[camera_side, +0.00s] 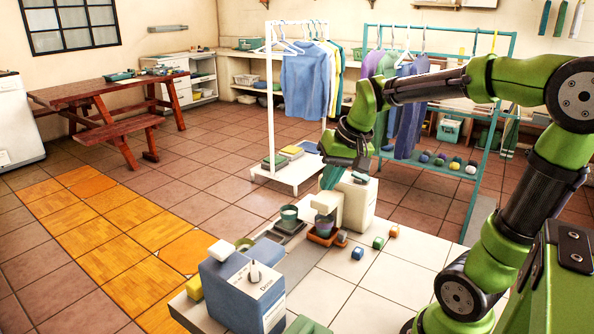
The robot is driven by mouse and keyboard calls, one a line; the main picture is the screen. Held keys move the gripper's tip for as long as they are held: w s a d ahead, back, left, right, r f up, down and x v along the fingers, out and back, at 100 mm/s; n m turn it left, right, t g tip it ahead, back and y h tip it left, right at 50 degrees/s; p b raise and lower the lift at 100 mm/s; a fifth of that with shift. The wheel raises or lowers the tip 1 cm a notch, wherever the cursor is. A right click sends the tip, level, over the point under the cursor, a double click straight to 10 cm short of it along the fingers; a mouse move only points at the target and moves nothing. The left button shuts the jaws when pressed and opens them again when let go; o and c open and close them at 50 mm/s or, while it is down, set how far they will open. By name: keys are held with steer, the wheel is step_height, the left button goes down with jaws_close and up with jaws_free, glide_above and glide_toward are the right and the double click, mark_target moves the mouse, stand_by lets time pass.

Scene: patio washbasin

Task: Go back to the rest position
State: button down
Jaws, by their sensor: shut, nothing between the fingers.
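My gripper (329,180) hangs pointing down near the middle of the picture, with teal fingers shut and nothing held. It appears just above a white block-like thing (328,205); I cannot tell whether they touch.
A blue-grey labelled box (243,293) stands in front on the pale work surface (345,295). Small coloured blocks, including an orange one (394,231), lie to the right. A white box (358,204) stands behind the gripper. Clothes racks (273,95) stand behind.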

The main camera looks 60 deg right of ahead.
steer(key=s+a+n+t+y, duration=0.2)
steer(key=s+a+n, duration=0.2)
steer(key=s+a, duration=0.3)
steer(key=a, duration=0.5)
steer(key=shift+a+r+t, duration=0.3)
